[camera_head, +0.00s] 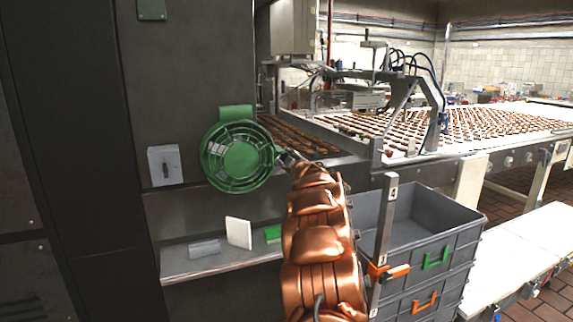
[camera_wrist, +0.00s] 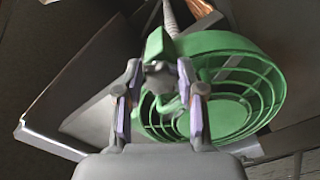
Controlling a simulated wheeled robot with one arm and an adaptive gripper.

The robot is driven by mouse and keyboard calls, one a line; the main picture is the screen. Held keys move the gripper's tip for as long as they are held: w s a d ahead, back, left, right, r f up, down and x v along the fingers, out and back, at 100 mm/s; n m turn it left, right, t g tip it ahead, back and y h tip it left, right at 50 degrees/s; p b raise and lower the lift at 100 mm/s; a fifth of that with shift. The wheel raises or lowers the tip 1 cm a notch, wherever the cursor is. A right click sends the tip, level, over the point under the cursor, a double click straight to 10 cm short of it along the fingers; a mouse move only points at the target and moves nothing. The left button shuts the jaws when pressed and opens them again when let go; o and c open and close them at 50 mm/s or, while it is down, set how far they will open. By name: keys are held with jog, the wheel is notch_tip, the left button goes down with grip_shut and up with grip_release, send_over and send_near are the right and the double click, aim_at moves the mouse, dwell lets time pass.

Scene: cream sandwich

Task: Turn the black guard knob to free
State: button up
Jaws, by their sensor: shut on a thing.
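A round green guard (camera_head: 240,160) with a slotted grille is on the dark machine front in the head view. It also fills the right of the wrist view (camera_wrist: 262,65). My gripper (camera_head: 284,157) is at the guard's right edge, small and partly hidden in the head view. In the wrist view, my gripper (camera_wrist: 159,85) has its two fingers either side of a small dark grey knob (camera_wrist: 158,77) beside the guard's rim and is shut on it. The knob's markings and turn position cannot be made out. The knob is not distinguishable in the head view.
A grey switch box (camera_head: 165,166) is left of the guard. Grey crates (camera_head: 430,235) stand right of my copper arm. A conveyor (camera_head: 480,125) with biscuits runs behind.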

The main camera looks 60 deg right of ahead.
jog(key=shift+w+a+r+n+b, duration=0.15)
jog(key=shift+n+b, duration=1.3)
jog(key=shift+n, duration=1.1)
jog(key=shift+r+n+b, duration=0.1)
jog(key=shift+n+b, duration=1.35)
jog(key=shift+n, duration=1.1)
